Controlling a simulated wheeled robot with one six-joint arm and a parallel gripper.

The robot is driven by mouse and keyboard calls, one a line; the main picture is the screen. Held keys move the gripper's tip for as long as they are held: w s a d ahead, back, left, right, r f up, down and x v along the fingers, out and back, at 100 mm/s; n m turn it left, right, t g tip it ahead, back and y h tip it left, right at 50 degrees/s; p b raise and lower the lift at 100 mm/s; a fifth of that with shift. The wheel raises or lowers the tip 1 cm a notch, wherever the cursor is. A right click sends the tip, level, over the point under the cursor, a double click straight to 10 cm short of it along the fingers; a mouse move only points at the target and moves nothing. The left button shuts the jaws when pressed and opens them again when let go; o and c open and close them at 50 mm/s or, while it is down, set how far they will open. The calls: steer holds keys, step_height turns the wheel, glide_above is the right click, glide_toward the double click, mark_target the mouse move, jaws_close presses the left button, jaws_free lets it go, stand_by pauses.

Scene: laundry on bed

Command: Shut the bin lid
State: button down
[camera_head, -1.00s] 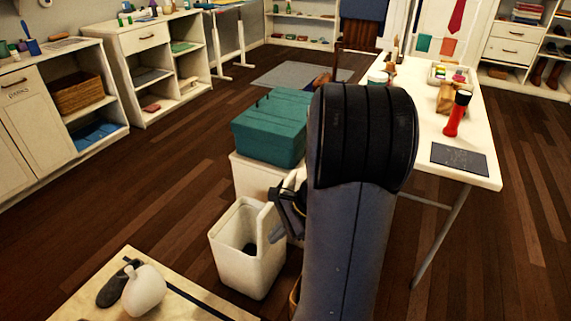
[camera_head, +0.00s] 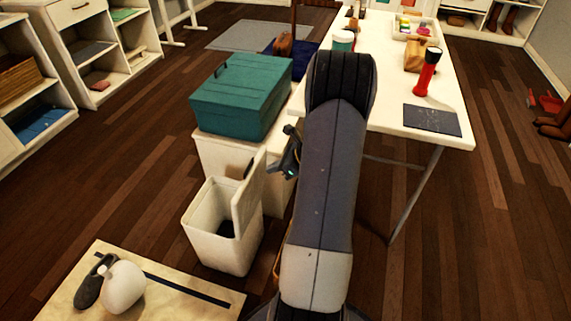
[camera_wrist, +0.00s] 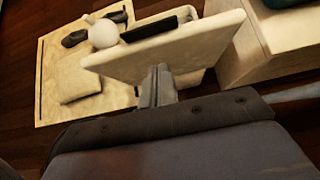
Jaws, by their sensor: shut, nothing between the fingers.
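The white bin (camera_head: 222,245) stands on the floor with its top open and its inside dark. Its white lid (camera_head: 245,195) stands nearly upright at the bin's right edge, with a small dark piece near its top. In the wrist view the lid (camera_wrist: 190,48) is a broad pale panel across the upper middle. My gripper (camera_head: 288,160) is just right of the lid, near its upper part. The shut fingers (camera_wrist: 158,75) point at the lid's near face in the wrist view; I cannot tell whether they touch it.
A teal box (camera_head: 240,100) sits on a white cabinet (camera_head: 225,155) behind the bin. A white table (camera_head: 395,110) stands at right. A pale board (camera_head: 180,295) with a white jug (camera_head: 122,287) and a dark object lies in front left. Wooden floor is open at left.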

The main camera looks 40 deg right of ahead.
mark_target(250, 168)
steer(key=w+a, duration=0.1)
steer(key=w, duration=0.2)
steer(key=w+a, duration=0.1)
steer(key=shift+w+a+f, duration=0.2)
steer(key=shift+a+f, duration=0.1)
steer(key=shift+r, duration=0.1)
